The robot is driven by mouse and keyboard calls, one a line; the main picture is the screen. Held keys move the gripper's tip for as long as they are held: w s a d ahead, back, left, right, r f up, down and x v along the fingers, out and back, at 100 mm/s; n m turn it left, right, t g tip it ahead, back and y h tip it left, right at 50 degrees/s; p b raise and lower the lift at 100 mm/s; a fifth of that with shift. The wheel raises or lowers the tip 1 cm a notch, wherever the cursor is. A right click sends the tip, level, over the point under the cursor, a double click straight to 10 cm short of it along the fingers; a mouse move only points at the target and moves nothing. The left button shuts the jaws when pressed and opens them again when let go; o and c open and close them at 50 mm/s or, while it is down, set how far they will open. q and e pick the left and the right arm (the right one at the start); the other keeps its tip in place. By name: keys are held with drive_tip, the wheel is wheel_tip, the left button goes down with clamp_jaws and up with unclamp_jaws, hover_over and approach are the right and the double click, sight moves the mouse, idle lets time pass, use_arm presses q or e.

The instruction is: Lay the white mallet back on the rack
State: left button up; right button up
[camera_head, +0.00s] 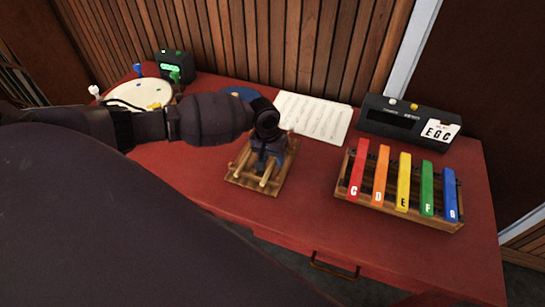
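A small wooden rack (236,180) stands on the red table, near the middle of the view. Pale wooden sticks (266,177) show on it, beside and below my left gripper. My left gripper (265,165) points down onto the rack, its fingers low among the sticks. The wrist and fingers cover the rack's far part. I cannot make out a white mallet head, nor whether the fingers hold a stick or are apart. My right gripper is not in view.
A xylophone (403,183) with coloured bars stands right of the rack on the red table (310,215). Behind are a music sheet (313,118) and a black device (408,121). A round drum-like thing (140,94) with coloured knobs and a green-lit box (174,67) stand at back left.

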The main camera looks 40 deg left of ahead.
use_arm(q)
drive_tip(key=shift+r, duration=0.25)
wheel_tip(320, 180, up, 10)
drive_tip(key=a+p, duration=0.1)
drive_tip(key=shift+s+a, duration=0.25)
drive_tip(key=shift+a, duration=0.05)
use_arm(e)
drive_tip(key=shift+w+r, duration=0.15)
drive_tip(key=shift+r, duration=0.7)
